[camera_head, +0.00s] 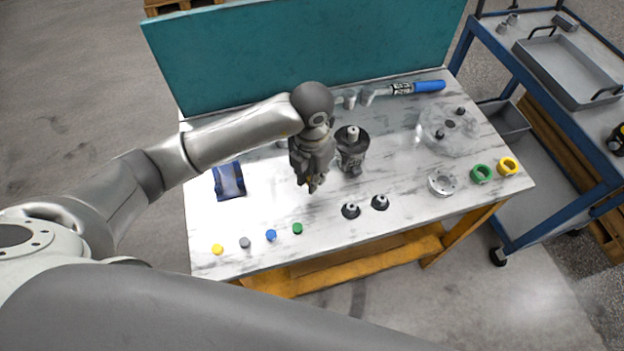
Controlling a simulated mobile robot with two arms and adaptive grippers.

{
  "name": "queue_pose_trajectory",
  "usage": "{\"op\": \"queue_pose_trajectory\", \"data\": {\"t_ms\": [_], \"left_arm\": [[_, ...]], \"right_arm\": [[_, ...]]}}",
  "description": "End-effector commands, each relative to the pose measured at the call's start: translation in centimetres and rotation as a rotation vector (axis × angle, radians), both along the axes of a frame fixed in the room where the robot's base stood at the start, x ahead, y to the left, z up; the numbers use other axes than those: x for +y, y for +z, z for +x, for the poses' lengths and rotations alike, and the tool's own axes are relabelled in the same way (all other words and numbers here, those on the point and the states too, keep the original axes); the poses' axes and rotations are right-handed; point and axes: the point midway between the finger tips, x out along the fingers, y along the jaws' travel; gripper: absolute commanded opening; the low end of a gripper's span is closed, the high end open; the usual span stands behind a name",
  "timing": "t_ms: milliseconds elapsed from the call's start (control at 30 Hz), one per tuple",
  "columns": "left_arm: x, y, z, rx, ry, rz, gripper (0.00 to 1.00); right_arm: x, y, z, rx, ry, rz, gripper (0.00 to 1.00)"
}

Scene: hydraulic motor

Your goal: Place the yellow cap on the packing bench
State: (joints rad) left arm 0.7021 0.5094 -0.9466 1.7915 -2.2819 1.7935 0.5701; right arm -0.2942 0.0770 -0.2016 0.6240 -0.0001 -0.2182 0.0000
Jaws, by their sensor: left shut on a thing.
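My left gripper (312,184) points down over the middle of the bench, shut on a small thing. A small yellow cap (217,249) lies at the bench's front left corner, apart from the gripper. A yellow ring-shaped part (508,166) sits at the right end. The packing bench (392,248) has a white marbled top and an orange frame. My right gripper is not in view.
Grey (244,242), blue (271,235) and green (297,228) caps line the front edge. A dark motor body (352,150) stands close right of the gripper. Two dark fittings (350,211) lie in front. A teal panel (300,45) closes the back. A blue cart (515,62) stands right.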

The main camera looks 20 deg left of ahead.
Motion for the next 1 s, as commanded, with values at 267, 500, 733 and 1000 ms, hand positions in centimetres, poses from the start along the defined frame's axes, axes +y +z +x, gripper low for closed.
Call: {"op": "queue_pose_trajectory", "data": {"t_ms": [267, 500, 733, 1000], "left_arm": [[0.1, -3.1, 0.4, 0.004, 0.0, 0.002, 0.09], [0.1, -3.7, 0.5, 0.0, -0.002, 0.0, 0.09], [0.1, -4.0, 0.5, 0.0, -0.001, 0.001, 0.23], [0.1, -3.9, 0.5, 0.0, -0.001, 0.0, 0.39]], "right_arm": [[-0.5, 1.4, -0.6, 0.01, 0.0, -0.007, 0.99], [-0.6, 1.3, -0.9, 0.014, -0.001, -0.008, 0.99], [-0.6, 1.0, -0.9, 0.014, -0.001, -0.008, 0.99], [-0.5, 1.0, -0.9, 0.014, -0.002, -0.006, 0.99]]}}
